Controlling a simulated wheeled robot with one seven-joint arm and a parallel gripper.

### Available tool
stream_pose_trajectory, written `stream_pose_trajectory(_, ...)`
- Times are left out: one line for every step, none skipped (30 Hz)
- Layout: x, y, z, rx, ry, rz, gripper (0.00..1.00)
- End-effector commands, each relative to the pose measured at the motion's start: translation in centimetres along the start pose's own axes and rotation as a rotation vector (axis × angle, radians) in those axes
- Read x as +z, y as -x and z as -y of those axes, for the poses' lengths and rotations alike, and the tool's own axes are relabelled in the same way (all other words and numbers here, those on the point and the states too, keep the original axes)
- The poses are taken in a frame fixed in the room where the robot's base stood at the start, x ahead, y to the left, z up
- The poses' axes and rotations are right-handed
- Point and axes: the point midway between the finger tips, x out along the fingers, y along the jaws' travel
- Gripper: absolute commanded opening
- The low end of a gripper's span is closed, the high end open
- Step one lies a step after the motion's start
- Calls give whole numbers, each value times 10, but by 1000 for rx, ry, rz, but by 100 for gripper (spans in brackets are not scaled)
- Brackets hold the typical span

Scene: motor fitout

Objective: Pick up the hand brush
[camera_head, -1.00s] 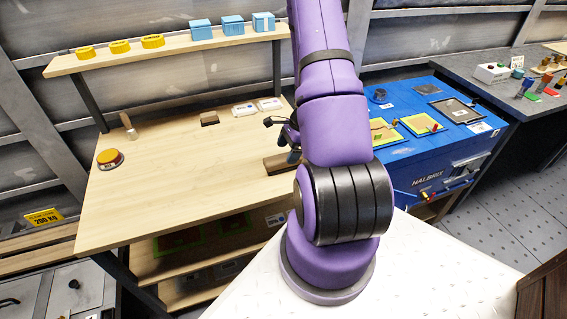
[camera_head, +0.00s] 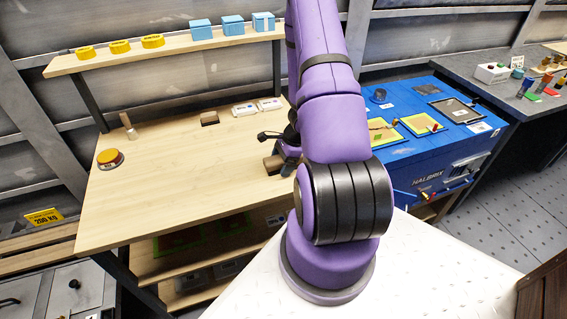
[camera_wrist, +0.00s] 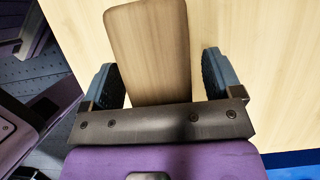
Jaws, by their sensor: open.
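The hand brush, as I take it, is the brown wooden block (camera_head: 271,165) lying on the light wooden bench (camera_head: 180,190) near its right end. In the head view my gripper (camera_head: 287,156) is down at the block and hides its right part. In the wrist view the wooden piece (camera_wrist: 150,45) with rounded corners lies between the two blue-grey finger pads of my gripper (camera_wrist: 158,77). The jaws are open, with a gap visible on the right side and a narrower one on the left. No bristles can be seen.
A small brown block (camera_head: 209,118) and white labelled boxes (camera_head: 244,109) lie at the back. A blue cabinet (camera_head: 420,160) stands to the right. The bench middle is clear.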

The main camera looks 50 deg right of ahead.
Motion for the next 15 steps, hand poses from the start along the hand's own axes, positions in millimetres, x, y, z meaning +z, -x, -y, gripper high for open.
stream_pose_trajectory(0, -1, 0, 0, 0, 0, 85)
stream_pose_trajectory(0, -1, 0, 0, -1, 0, 85)
stream_pose_trajectory(-1, -2, 0, 0, -1, 0, 85)
stream_pose_trajectory(-1, -2, 0, 0, -1, 0, 85)
stream_pose_trajectory(-1, -2, 0, 0, -1, 0, 85)
stream_pose_trajectory(-1, -2, 0, 0, -1, 0, 83)
stream_pose_trajectory(-1, -2, 0, 0, -1, 0, 76)
stream_pose_trajectory(-1, -2, 0, 0, -1, 0, 69)
stream_pose_trajectory(-1, -2, 0, 0, -1, 0, 60)
stream_pose_trajectory(-1, -2, 0, 0, 0, 0, 53)
stream_pose_trajectory(-1, -2, 0, 0, 0, 0, 46)
stream_pose_trajectory(-1, -2, 0, 0, 0, 0, 37)
stream_pose_trajectory(-1, -2, 0, 0, 0, 0, 30)
stream_pose_trajectory(-1, -2, 0, 0, 0, 0, 27)
stream_pose_trajectory(-1, -2, 0, 0, 0, 0, 23)
